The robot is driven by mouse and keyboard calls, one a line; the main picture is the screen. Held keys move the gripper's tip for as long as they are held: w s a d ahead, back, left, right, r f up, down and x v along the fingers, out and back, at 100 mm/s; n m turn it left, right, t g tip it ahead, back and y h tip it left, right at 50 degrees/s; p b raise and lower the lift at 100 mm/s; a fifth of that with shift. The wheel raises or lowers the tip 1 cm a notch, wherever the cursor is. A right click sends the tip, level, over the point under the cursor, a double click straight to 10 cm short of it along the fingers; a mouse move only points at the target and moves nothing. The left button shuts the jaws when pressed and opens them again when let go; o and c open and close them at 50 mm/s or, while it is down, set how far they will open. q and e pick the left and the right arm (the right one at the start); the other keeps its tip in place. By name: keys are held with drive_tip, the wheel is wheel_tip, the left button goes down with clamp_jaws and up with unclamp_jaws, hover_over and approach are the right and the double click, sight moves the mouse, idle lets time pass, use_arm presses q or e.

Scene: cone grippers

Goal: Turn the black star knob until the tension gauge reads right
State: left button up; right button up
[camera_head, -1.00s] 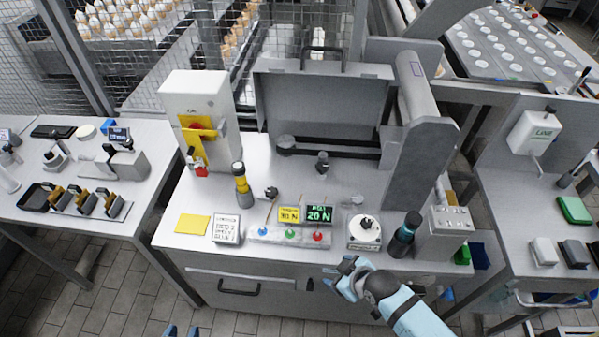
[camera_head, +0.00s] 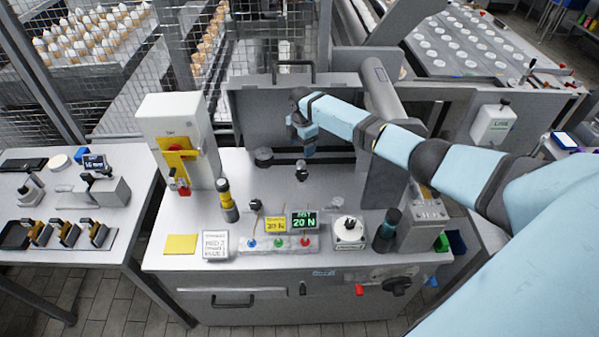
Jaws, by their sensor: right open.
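A small black knob (camera_head: 301,169) stands upright on a short stem toward the back middle of the grey worktop; I take it for the star knob, though its lobes are too small to make out. My right gripper (camera_head: 303,151) is open, pointing down just above it; I cannot tell whether they touch. A dark display with green text (camera_head: 304,221) reads "20 N" at the front middle. A yellow plate (camera_head: 275,231) beside it also carries a value in N, probably 30. My left gripper is out of view.
A row of coloured buttons (camera_head: 278,243) lies before the displays. A white round dial with a black top (camera_head: 348,232) and a dark cylinder (camera_head: 387,231) stand to the right. A yellow-and-black post (camera_head: 227,200) stands left. A grey upright panel (camera_head: 245,120) is behind the gripper.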

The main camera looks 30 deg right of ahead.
sight(302, 173)
wheel_tip(302, 173, down, 13)
drive_tip(key=b, duration=1.1)
drive_tip(key=shift+w+d+f+b, duration=0.1)
drive_tip(key=shift+w+b, duration=0.05)
drive_tip(key=shift+b, duration=0.25)
drive_tip(key=shift+f, duration=0.2)
drive_tip(key=c, duration=0.9)
drive_tip(key=shift+c, duration=0.2)
drive_tip(key=shift+r, duration=0.1)
